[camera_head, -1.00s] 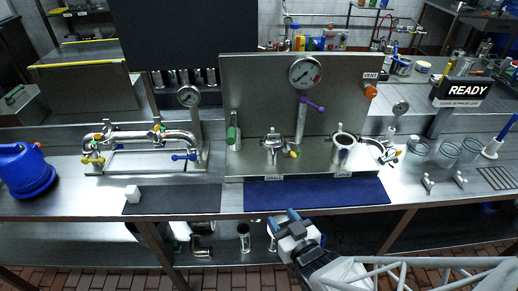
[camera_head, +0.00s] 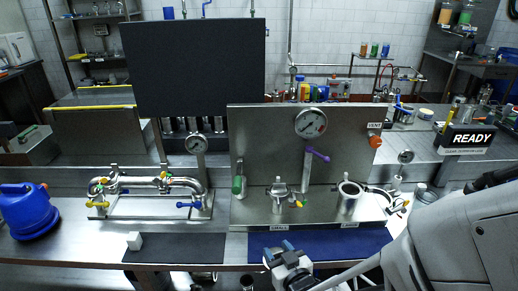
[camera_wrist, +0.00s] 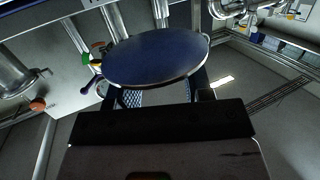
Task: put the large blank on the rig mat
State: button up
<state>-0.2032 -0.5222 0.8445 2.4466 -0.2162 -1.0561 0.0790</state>
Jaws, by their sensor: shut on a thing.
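My gripper (camera_head: 279,249) is shut on the large blank (camera_wrist: 155,57), a round metal disc with a bluish face and thin bright rim. The wrist view shows the disc in front of the dark gripper body; the fingers are partly hidden behind it. In the head view the blank cannot be made out. The blue mat (camera_head: 340,243), which I take as the rig mat, lies in front of the steel rig (camera_head: 260,215). My gripper appears over its left part; its height above the mat cannot be told.
The rig carries a gauge (camera_head: 310,123) and metal ports. My arm covers the right side.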

send_over(268, 240)
jog(key=s, duration=0.2)
jog(key=shift+s+a+f, duration=0.1)
jog(key=shift+s+f, duration=0.05)
jog(key=shift+f, duration=0.2)
jog(key=shift+f, duration=1.75)
jog(key=shift+f, duration=0.2)
jog(key=o, duration=1)
jog(key=shift+r, duration=0.15)
jog(key=shift+s+d+r, duration=0.15)
jog(key=shift+s+d, duration=0.1)
jog(key=shift+s, duration=0.35)
jog(key=v, duration=1)
jog(key=shift+s, duration=0.4)
jog(key=shift+d, duration=0.1)
